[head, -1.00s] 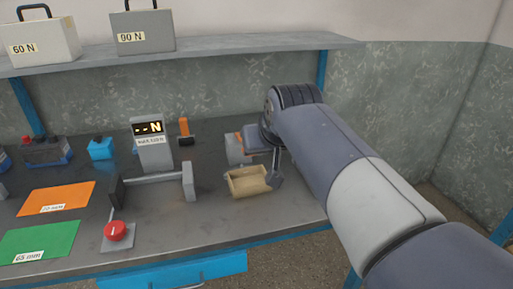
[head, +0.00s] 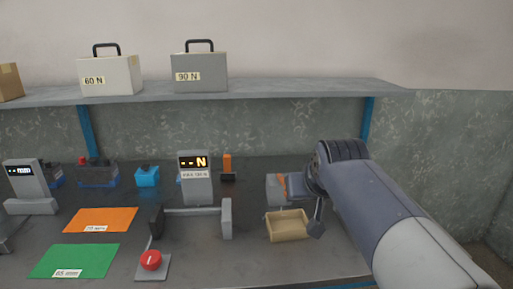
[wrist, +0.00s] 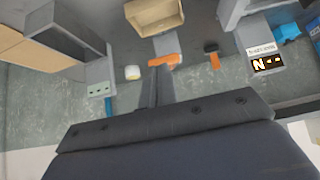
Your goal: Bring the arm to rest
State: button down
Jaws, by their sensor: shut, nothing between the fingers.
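My arm reaches in from the right in the head view, over the right end of the dark bench (head: 215,262). An orange-and-grey item (head: 275,188) is partly hidden behind my wrist. In the wrist view the tan box (wrist: 155,17) lies beyond the fingertips.
A test stand with a display (head: 195,178) and a red knob (head: 151,260) stand left of the box. Orange (head: 100,220) and green (head: 73,261) mats lie further left. A shelf (head: 275,91) above holds cases marked 60 N (head: 110,76) and 90 N (head: 200,72).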

jog(key=shift+x, duration=1.45)
